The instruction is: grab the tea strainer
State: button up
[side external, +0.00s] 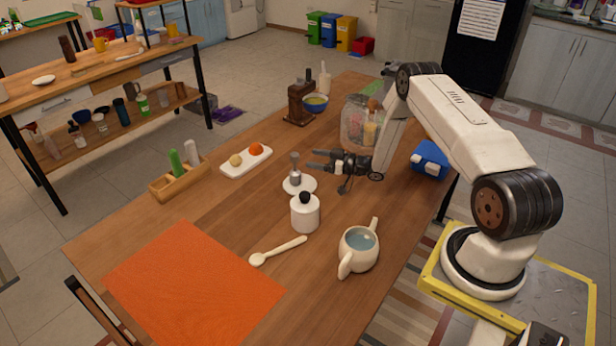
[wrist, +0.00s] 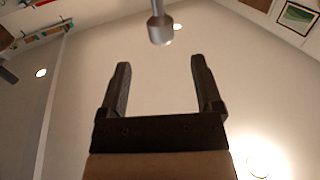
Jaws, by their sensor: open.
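What looks like the tea strainer (side external: 295,168) is a small grey metal piece with a narrow stem, upright on a small white saucer (side external: 308,186) near the middle of the table. My gripper (side external: 316,160) is just to its right in the side view, fingers pointing toward it, open and with nothing between them. In the wrist view the open fingers of my gripper (wrist: 159,75) show, and a grey metal cylinder with a thin stem, likely the strainer (wrist: 160,29), is beyond the fingertips at the top, centred between them and apart from them.
A white lidded jar (side external: 305,214) stands close in front of the saucer. A teapot (side external: 358,250), a spoon (side external: 278,251) and an orange mat (side external: 195,285) lie nearer. A white tray (side external: 246,161) and a wooden rack (side external: 180,184) stand left. A glass jar (side external: 354,126) stands behind my gripper.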

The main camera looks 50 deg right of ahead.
aim_at(294, 154)
jog(key=shift+x, duration=3.6)
jog(key=shift+s+a, duration=0.1)
grip_shut()
